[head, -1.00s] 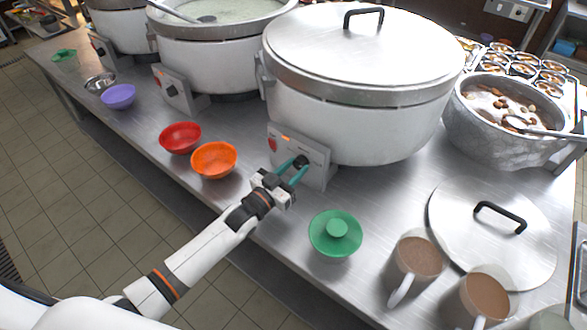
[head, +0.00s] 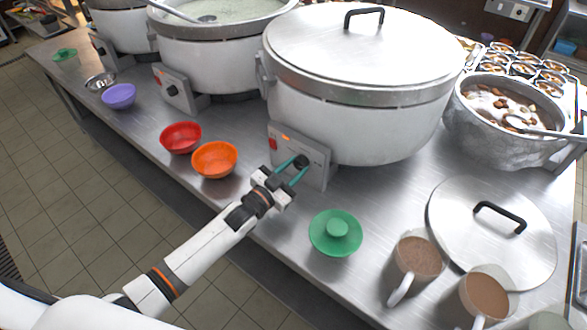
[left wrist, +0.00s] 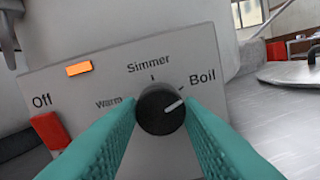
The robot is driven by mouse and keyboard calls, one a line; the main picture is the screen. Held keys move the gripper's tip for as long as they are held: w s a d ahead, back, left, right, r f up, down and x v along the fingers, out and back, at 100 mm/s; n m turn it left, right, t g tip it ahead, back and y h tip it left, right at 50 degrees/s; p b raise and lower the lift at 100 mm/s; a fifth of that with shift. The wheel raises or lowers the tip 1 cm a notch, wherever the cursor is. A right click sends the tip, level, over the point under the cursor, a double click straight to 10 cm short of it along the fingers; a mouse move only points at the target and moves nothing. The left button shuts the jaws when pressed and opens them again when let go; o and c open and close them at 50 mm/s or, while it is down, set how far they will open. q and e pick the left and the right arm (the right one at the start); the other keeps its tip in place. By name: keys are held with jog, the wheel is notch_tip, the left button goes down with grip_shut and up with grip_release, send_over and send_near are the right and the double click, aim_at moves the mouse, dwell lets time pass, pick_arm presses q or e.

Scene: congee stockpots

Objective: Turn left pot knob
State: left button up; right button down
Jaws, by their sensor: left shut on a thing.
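The knob (head: 301,162) is black and round, on the grey control panel (head: 314,178) of the large lidded white pot (head: 350,120). In the left wrist view the knob (left wrist: 160,110) has a white pointer mark aimed up and right, a little below the tick beside "Boil". The panel there (left wrist: 75,95) reads Off, Warm, Simmer and Boil, with a lit orange lamp (left wrist: 78,69) and a red switch (left wrist: 48,130). My left gripper (head: 296,168) has its teal fingers on both sides of the knob, shut on it. My right gripper is not in view.
Two mugs (head: 418,257) and a loose pot lid (head: 470,245) are at right. Other pots (head: 215,60) stand at the back left.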

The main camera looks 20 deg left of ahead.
pick_arm(q)
jog(key=o, duration=1)
jog(key=b+v, duration=0.1)
jog(key=v, duration=0.9)
jog(key=shift+s+a, duration=0.15)
jog(key=shift+s, duration=0.15)
jog(key=shift+s+a, duration=0.25)
jog(key=shift+s, duration=0.35)
